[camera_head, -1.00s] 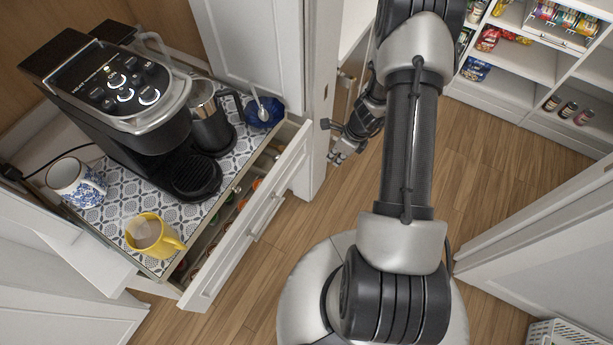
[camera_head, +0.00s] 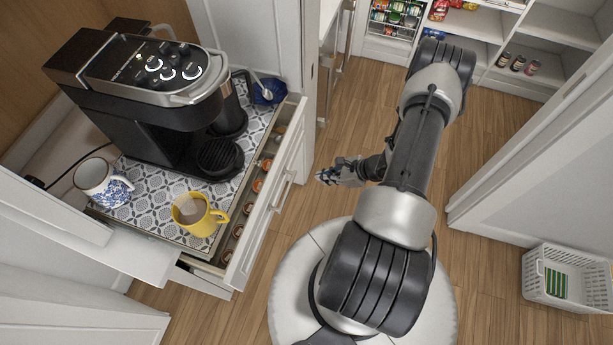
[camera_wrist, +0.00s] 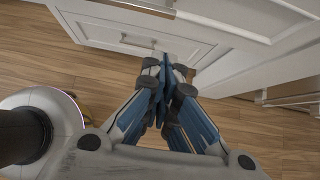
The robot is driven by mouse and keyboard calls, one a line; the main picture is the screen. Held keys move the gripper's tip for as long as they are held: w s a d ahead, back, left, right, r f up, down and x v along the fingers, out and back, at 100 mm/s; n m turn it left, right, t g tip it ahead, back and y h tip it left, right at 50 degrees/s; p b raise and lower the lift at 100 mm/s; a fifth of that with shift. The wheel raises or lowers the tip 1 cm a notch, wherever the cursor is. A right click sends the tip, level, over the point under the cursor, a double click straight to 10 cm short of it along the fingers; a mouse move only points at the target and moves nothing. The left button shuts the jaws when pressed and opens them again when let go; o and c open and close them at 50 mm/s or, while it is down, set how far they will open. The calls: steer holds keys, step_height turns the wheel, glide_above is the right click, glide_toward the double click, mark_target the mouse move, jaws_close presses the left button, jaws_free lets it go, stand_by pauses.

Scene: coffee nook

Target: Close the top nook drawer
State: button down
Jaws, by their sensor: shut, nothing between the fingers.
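The top nook drawer (camera_head: 262,222) is pulled out in the head view, with its white front panel standing away from the cabinet. A bar handle (camera_head: 284,190) is on its front, and several coffee pods (camera_head: 257,185) show inside. My gripper (camera_head: 322,176) is shut and empty, to the right of the drawer front and apart from it. In the wrist view, my gripper's fingers (camera_wrist: 163,65) are together, pointing at white panelled fronts. One of these has a small handle (camera_wrist: 137,45); I cannot tell which front it belongs to.
A black coffee machine (camera_head: 150,110), a yellow mug (camera_head: 200,222) and a blue-patterned mug (camera_head: 100,187) stand on the patterned counter above the drawer. A white basket (camera_head: 565,280) is on the floor at right. Wood floor (camera_head: 480,250) is clear around my base.

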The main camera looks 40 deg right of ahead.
mark_target(268, 165)
steer(key=w+a+f, duration=0.2)
steer(key=w+a, duration=0.1)
steer(key=w, duration=0.2)
steer(key=shift+a, duration=0.35)
steer(key=shift+f, duration=0.1)
steer(key=w+a+b, duration=0.1)
steer(key=w+a, duration=0.1)
steer(key=w, duration=0.1)
steer(key=w+a+b, duration=0.2)
steer(key=w+a, duration=0.1)
steer(key=w, duration=0.1)
steer(key=w+a+b, duration=0.1)
steer(key=w+a, duration=0.2)
steer(key=w, duration=0.1)
steer(key=shift+w+a, duration=0.15)
steer(key=shift+w, duration=0.05)
